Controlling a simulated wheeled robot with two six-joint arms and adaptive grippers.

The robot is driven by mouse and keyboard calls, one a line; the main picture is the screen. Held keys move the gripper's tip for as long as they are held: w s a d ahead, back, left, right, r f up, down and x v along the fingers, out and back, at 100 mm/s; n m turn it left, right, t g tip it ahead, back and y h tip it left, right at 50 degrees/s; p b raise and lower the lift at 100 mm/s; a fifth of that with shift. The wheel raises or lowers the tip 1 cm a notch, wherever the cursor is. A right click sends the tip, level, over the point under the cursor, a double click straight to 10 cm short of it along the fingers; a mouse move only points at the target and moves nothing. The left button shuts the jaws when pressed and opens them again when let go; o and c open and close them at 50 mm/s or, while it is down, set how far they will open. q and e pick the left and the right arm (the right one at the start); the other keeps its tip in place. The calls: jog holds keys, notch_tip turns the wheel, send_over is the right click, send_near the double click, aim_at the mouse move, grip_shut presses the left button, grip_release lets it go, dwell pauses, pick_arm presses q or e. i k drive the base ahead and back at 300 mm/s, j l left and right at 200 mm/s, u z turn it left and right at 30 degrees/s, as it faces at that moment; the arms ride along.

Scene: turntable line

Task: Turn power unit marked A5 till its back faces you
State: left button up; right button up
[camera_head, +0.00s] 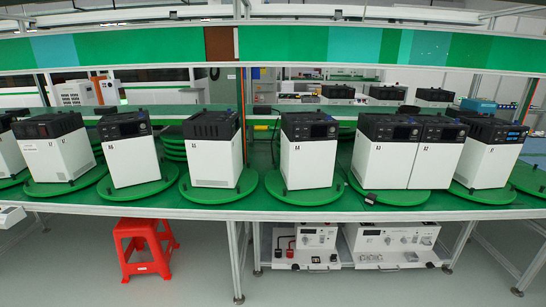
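The power unit that appears to be marked A5 (212,155) is a white box with a black top. It stands upright on a round green turntable (218,195), left of the middle of the bench. Neither of my grippers is in view, and nothing touches the unit.
Similar units stand on green turntables along the green bench (255,207), including A6 (133,160) at the left and A4 (309,160) at the right. A shelf (290,47) runs above. A red stool (145,245) stands below.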

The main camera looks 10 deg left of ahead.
aim_at(247, 182)
jog(key=j+z, duration=0.3)
jog(key=j, duration=3.75)
jog(key=i+l, duration=0.2)
jog(key=i, duration=0.35)
jog(key=i+l, duration=0.2)
jog(key=i, duration=0.35)
jog(key=i+l, duration=0.25)
jog(key=i, duration=0.3)
